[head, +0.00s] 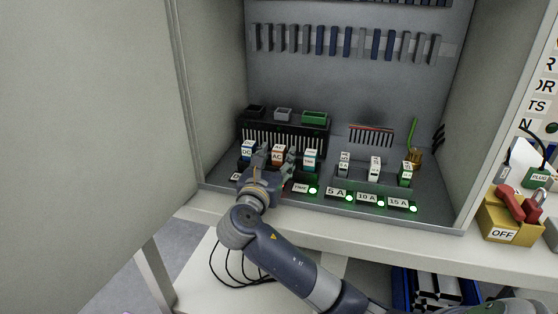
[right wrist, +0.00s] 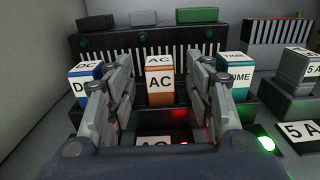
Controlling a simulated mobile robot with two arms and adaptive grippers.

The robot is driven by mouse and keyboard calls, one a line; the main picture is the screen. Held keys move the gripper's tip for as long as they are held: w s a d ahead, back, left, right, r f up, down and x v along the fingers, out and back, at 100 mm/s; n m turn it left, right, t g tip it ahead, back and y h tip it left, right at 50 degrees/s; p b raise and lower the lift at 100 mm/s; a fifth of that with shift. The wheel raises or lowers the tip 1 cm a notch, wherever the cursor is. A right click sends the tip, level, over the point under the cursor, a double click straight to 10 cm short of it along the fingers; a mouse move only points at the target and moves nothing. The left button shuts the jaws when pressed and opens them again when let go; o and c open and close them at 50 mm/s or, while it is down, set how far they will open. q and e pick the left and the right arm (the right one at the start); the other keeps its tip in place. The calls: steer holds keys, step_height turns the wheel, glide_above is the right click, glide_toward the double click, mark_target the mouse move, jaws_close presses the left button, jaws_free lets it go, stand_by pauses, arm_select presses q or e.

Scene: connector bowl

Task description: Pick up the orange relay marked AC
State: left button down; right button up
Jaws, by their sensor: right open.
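The orange relay marked AC (head: 278,155) stands upright in the cabinet, between the blue DC relay (head: 249,150) and the teal TIME relay (head: 310,159). In the right wrist view the orange relay (right wrist: 160,82) is centred between the two fingers of my right gripper (right wrist: 158,95), with a gap on each side. My right gripper (head: 270,163) is open and empty, with its fingers reaching toward the relay. The blue relay (right wrist: 85,75) and the teal relay (right wrist: 236,75) are partly hidden behind the fingers. My left gripper is not in view.
White fuse-like blocks and a green one (head: 406,173) stand to the right, behind 5 A, 10 A and 15 A labels with green lights. A black slotted rack (head: 283,133) is behind the relays. The open cabinet door (head: 95,130) fills the left; a yellow OFF box (head: 508,222) is at right.

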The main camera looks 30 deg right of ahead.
steer(key=shift+x, duration=1.3)
steer(key=c, duration=1.1)
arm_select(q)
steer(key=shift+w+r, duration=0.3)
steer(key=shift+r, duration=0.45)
arm_select(e)
jaws_close()
steer(key=shift+r, duration=0.1)
